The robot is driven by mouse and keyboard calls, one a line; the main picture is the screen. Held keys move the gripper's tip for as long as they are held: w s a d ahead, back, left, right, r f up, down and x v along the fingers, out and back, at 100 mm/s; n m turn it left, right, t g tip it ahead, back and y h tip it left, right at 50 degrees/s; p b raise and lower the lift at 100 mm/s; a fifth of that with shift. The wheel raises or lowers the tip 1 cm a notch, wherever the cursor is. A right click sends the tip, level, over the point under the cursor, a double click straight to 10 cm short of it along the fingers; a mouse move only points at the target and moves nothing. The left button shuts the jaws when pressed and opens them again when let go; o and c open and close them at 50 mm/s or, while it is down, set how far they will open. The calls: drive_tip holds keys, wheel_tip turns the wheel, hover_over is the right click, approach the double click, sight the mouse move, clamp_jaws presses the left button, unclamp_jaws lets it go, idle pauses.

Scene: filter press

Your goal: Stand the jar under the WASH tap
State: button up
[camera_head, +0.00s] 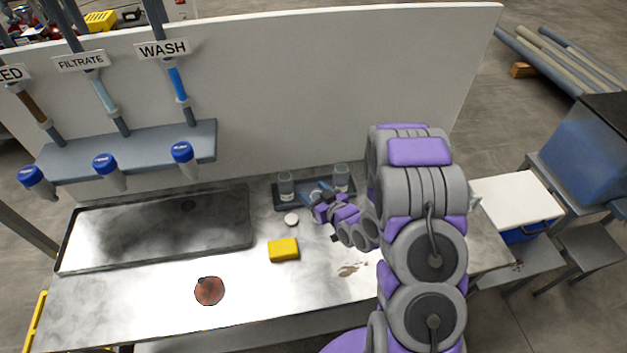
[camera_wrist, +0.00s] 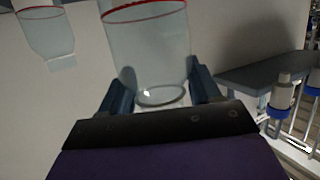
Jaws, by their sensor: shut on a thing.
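My gripper (camera_head: 318,192) is at the rack (camera_head: 315,204) behind the counter's middle. In the wrist view its two fingers (camera_wrist: 162,92) are shut on a clear glass jar (camera_wrist: 150,50) with a red ring line; part of this jar is cut off by the frame edge. Another clear jar (camera_wrist: 45,35) shows apart from the fingers. In the head view one jar (camera_head: 286,186) is at the rack's left end and another jar (camera_head: 342,178) at its right; which one I hold is unclear there. The WASH tap (camera_head: 183,155) has a blue cap and hangs under the WASH sign (camera_head: 162,49).
The FILTRATE tap (camera_head: 106,168) and another tap (camera_head: 34,180) are left of it. A shallow tray (camera_head: 150,262) lies below the taps. A white lid-like disc (camera_head: 291,219), a yellow sponge (camera_head: 283,250) and a brown round patch (camera_head: 209,291) are on the counter.

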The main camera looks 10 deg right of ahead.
drive_tip(key=shift+s+r+p, duration=0.2)
drive_tip(key=shift+s+p, duration=0.75)
drive_tip(key=shift+p, duration=1.05)
